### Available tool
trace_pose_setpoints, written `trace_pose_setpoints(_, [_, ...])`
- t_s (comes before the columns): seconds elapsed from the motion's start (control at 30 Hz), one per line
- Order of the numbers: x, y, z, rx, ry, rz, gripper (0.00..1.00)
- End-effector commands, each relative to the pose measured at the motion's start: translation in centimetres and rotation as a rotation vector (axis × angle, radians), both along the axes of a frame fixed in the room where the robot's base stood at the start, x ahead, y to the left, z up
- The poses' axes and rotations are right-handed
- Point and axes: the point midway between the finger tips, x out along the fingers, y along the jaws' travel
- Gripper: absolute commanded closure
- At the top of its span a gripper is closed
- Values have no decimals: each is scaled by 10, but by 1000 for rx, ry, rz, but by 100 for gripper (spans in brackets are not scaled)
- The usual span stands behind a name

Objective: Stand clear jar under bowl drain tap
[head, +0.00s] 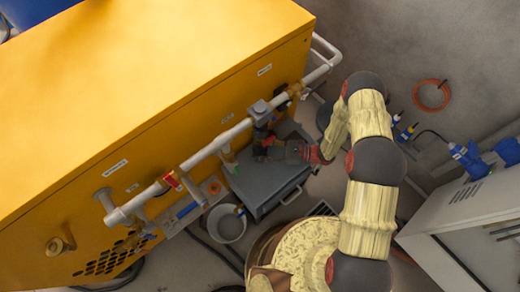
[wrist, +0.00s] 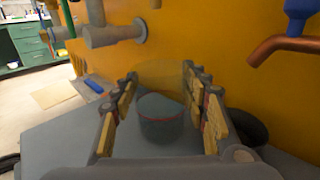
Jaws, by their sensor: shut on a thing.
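The clear jar (wrist: 162,122) is see-through with a thin red line around it, and looks upright between my fingers in the wrist view. My gripper (wrist: 160,76) is shut on it, one finger on each side. A grey flat-topped box (wrist: 60,145) lies below the jar; I cannot tell whether the jar touches it. In the head view my gripper (head: 266,149) is over the back of the grey box (head: 262,185), close to the yellow housing, and the jar cannot be made out. The bowl drain tap cannot be clearly picked out under the grey fitting (head: 260,112) on the pipe.
The yellow housing (head: 150,90) carries a pale pipe (head: 228,136) with valves. A copper pipe (wrist: 280,46) juts out at right and a grey pipe fitting (wrist: 112,36) at upper left in the wrist view. A bucket (head: 228,226) stands left of the box. A grey cabinet (head: 470,225) is at right.

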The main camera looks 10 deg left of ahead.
Motion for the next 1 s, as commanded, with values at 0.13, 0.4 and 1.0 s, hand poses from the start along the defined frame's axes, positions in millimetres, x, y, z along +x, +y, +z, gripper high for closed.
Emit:
trace_pose_setpoints(0.13, [0, 0, -4, 0, 0, 0, 82])
trace_pose_setpoints(0.4, [0, 0, -3, 0, 0, 0, 40])
trace_pose_setpoints(1.0, [3, -22, 2, 0, 0, -5, 37])
